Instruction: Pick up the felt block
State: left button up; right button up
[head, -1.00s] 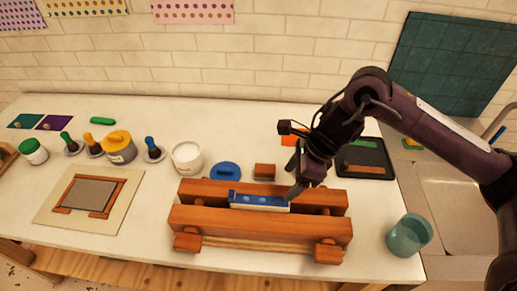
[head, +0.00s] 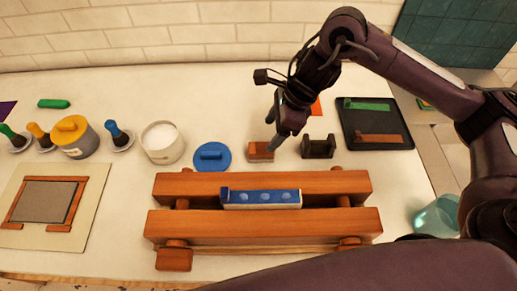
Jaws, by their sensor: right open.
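A small brown block (head: 261,151), which looks like the felt block, lies on the white table behind the wooden clamp. My right gripper (head: 277,142) points down at the block's right end, with its fingers open. The fingers partly cover that end, and I cannot tell whether they touch it. The block still rests on the table. My left gripper is not in view.
The wooden clamp (head: 260,227) holds a blue bar (head: 262,197) in front. A blue lid (head: 212,156) is left of the block, a dark cradle (head: 318,148) right. A black tray (head: 375,123) stands farther right, a teal cup (head: 432,217) at front right.

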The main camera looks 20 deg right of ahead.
aim_at(261, 147)
jog(key=shift+w+a+f, duration=0.1)
jog(key=shift+w+f, duration=0.1)
jog(key=shift+f, duration=0.3)
jog(key=shift+w+a+f, duration=0.1)
jog(key=shift+f, duration=0.2)
jog(key=shift+s+a+f, duration=0.1)
jog(key=shift+a+f, duration=0.15)
jog(key=shift+f, duration=0.25)
jog(key=shift+s+a+f, duration=0.1)
jog(key=shift+a+f, duration=0.1)
jog(key=shift+f, duration=0.25)
jog(key=p+x, duration=0.1)
jog(key=x, duration=0.2)
jog(key=shift+f, duration=0.25)
jog(key=shift+w+a+f+p, duration=0.15)
jog(key=shift+f+p, duration=0.15)
jog(key=shift+f, duration=0.2)
jog(key=c, duration=1.1)
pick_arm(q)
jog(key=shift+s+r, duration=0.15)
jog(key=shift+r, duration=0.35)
pick_arm(e)
jog(key=shift+r, duration=0.1)
